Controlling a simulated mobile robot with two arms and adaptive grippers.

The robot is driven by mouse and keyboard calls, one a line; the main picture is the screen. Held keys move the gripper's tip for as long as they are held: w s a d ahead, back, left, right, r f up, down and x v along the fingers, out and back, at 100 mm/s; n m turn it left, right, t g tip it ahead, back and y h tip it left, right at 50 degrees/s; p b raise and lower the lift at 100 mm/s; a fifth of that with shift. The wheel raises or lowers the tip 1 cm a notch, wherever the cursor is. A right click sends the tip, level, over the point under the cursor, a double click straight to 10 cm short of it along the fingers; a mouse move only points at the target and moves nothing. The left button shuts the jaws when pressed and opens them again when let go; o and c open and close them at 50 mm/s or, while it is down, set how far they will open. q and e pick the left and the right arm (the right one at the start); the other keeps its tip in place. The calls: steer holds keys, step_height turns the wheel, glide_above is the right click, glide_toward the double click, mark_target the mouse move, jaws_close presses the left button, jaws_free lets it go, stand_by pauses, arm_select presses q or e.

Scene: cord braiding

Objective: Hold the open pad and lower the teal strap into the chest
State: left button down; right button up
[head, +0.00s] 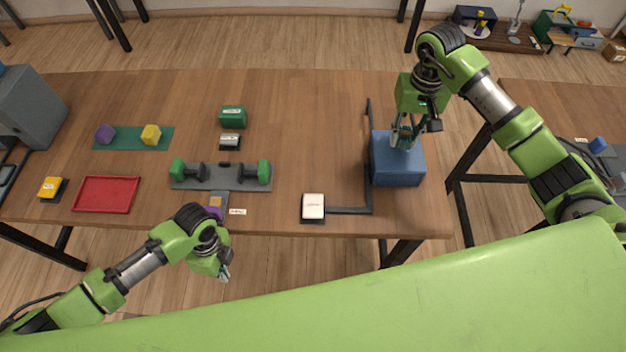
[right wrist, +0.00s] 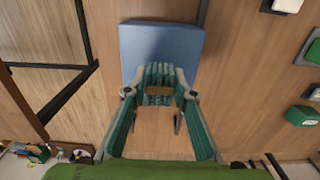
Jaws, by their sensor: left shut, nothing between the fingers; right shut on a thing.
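The blue chest (head: 398,172) stands at the table's right end; its top looks like a flat blue surface in the right wrist view (right wrist: 160,42). My right gripper (head: 406,137) is over the chest, shut on the teal strap (right wrist: 152,76), which appears as a ribbed bundle between the fingertips. The strap's lower part is hard to make out. The white pad (head: 313,206) sits on a dark base at the table's front edge, with nothing on it. My left gripper (head: 224,273) is shut and empty, in front of the table edge, left of the pad.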

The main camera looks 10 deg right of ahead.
arm_select(q)
steer(key=w+d+r+h, duration=0.1)
steer(key=d+r, duration=0.4)
steer(key=d, duration=0.4)
steer(key=w+d+r+m+h, duration=0.1)
steer(key=d+r+h, duration=0.1)
steer(key=d+r, duration=0.3)
steer(key=w+d+r+m+h, duration=0.1)
steer(key=d+r, duration=0.4)
steer(key=d, duration=0.8)
steer(key=shift+d+h, duration=0.1)
steer(key=shift+h, duration=0.6)
steer(key=w+d+r+n+t, duration=0.1)
steer(key=w+d+r, duration=0.3)
steer(key=n+y, duration=0.3)
steer(key=y, duration=0.2)
glide_toward(313, 205)
steer(key=shift+t, duration=0.3)
steer(key=shift+s+f, duration=0.15)
steer(key=shift+f, duration=1.45)
steer(key=shift+s+f, duration=0.1)
steer(key=shift+f, duration=1.55)
steer(key=shift+f, duration=0.4)
